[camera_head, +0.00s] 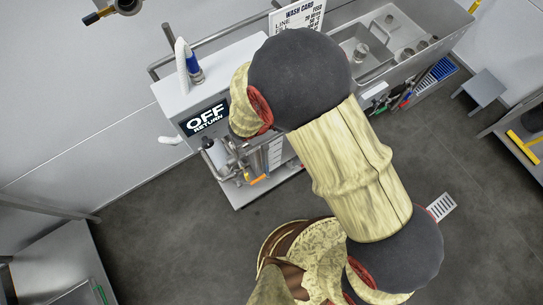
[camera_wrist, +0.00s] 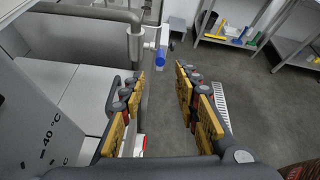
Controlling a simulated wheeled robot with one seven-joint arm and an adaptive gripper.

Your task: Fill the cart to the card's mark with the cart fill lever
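My arm hides much of the middle.
A steel sink (camera_head: 400,50) stands at the back right. A panel marked "40 °C" (camera_wrist: 30,130) is close on the left of my gripper. Shelves (camera_wrist: 235,42) with coloured tools stand farther off. A floor drain (camera_head: 441,207) lies in open grey floor.

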